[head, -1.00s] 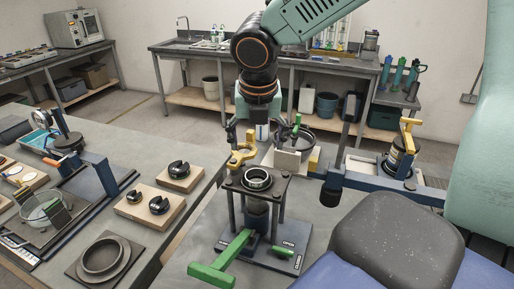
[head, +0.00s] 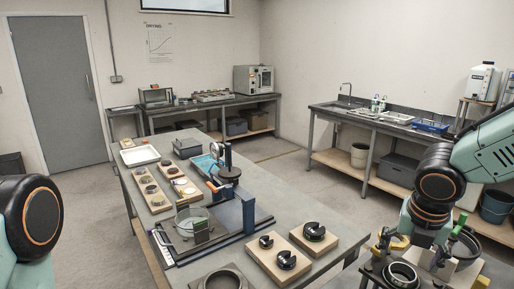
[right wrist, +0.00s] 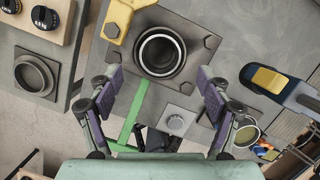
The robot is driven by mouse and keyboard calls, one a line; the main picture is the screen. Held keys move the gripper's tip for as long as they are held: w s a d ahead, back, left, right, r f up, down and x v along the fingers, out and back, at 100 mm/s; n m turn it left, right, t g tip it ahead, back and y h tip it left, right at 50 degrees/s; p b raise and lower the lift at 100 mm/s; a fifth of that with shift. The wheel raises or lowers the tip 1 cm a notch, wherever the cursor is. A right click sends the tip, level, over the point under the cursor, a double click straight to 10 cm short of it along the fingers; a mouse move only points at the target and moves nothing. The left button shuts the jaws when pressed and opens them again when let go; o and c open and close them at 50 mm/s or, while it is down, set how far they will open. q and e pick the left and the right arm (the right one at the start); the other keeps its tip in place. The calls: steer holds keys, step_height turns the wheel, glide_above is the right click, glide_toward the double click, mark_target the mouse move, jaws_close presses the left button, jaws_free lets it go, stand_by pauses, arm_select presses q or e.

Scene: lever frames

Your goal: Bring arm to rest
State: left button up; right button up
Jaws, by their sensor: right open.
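My right arm comes in from the right in the head view, and its gripper (head: 425,245) hangs low at the lower right, near a dark lever frame with a ring (head: 401,275) on top. In the right wrist view the gripper (right wrist: 160,92) is open, with its two purple-padded fingers wide apart and nothing between them. The ring (right wrist: 161,52) on the frame's plate lies just beyond the fingertips.
A yellow clamp handle (right wrist: 122,14) stands close to the ring. A blue bar with a yellow handle (right wrist: 270,79) lies to the right. In the head view, wooden blocks with black knobs (head: 286,260) and a glass bowl (head: 190,222) occupy the bench.

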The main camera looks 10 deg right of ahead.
mark_target(405, 266)
steer(key=x, duration=0.5)
steer(key=shift+f, duration=0.1)
steer(key=shift+w, duration=0.1)
steer(key=shift+a+r, duration=0.1)
steer(key=shift+r, duration=0.25)
steer(key=v, duration=1.1)
steer(key=x, duration=1.1)
steer(key=shift+f, duration=0.35)
steer(key=d+p+v, duration=0.1)
steer(key=p+v, duration=0.5)
steer(key=v, duration=0.4)
steer(key=shift+w+r, duration=0.2)
steer(key=shift+w, duration=0.1)
